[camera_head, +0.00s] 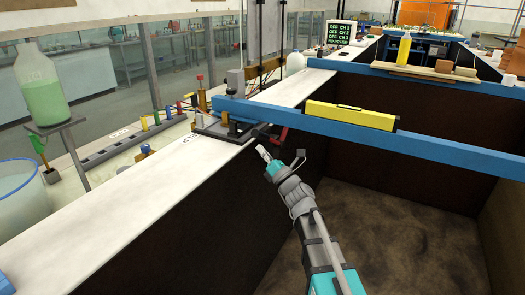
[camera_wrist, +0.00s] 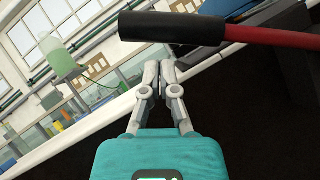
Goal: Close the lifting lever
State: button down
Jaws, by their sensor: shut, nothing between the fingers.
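The lifting lever shows large in the wrist view as a red bar with a black grip (camera_wrist: 170,28). It lies across the top of that picture, just beyond my fingertips, with a gap visible between them in the picture. In the head view the red lever (camera_head: 283,134) is small and partly hidden below the blue beam, by the black mount (camera_head: 228,127) on the white wall top. My gripper (camera_head: 262,150) is shut and empty, just below the lever at the inner side of the wall. Its two fingers (camera_wrist: 159,68) meet at the tips in the wrist view.
A blue beam (camera_head: 450,153) crosses the flume above and right of my gripper, with a yellow level (camera_head: 350,115) on it. The white wall top (camera_head: 110,210) runs along the left. The dark flume interior (camera_head: 370,235) is open around my arm.

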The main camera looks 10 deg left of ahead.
jog(key=s+a+f+b+v, duration=0.1)
jog(key=b+v, duration=0.5)
jog(key=v, duration=0.5)
jog(key=shift+s+f, duration=0.15)
jog(key=shift+f, duration=0.05)
jog(key=shift+a+n, duration=0.15)
jog(key=shift+n, duration=0.15)
